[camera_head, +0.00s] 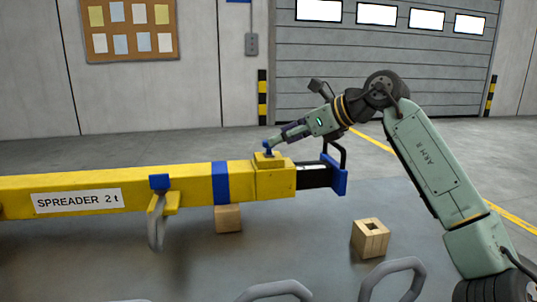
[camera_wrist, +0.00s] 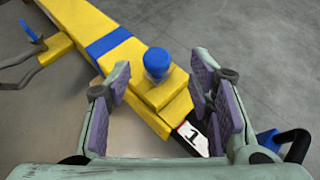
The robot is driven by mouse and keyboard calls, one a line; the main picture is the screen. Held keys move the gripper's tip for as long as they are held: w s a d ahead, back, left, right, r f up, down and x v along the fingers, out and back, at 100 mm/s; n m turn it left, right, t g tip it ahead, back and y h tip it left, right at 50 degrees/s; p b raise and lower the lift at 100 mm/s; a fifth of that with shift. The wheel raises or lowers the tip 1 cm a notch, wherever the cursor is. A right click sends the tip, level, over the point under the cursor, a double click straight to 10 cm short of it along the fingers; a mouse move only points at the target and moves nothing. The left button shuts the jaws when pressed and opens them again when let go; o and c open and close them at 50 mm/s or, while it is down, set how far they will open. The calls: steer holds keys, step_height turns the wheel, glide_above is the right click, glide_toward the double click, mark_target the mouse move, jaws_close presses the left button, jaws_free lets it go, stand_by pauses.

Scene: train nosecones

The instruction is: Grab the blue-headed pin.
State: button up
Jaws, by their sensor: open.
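The blue-headed pin (camera_head: 268,146) stands upright in a yellow block on top of the yellow spreader beam (camera_head: 140,185), near the beam's right end. In the wrist view the pin's round blue head (camera_wrist: 157,60) lies ahead, roughly centred between my finger pads. My gripper (camera_head: 276,141) reaches in from the right, tilted down, its tips close to the pin head. In the wrist view my gripper (camera_wrist: 157,82) is open, with purple pads apart and nothing held. I cannot tell whether a finger touches the pin. The pin's shaft is mostly hidden.
A black inner bar with a blue end bracket (camera_head: 340,178) extends from the beam's right end. A blue-topped bracket with a grey hook (camera_head: 156,228) hangs at left. A wooden block (camera_head: 371,239) with a square hole sits on the grey surface. Grey rings (camera_head: 275,289) stand in front.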

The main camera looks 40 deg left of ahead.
mark_target(268, 153)
steer(key=x, duration=0.5)
steer(key=shift+s+a+r, duration=0.1)
steer(key=shift+s, duration=0.15)
steer(key=shift+c, duration=0.4)
jaws_close()
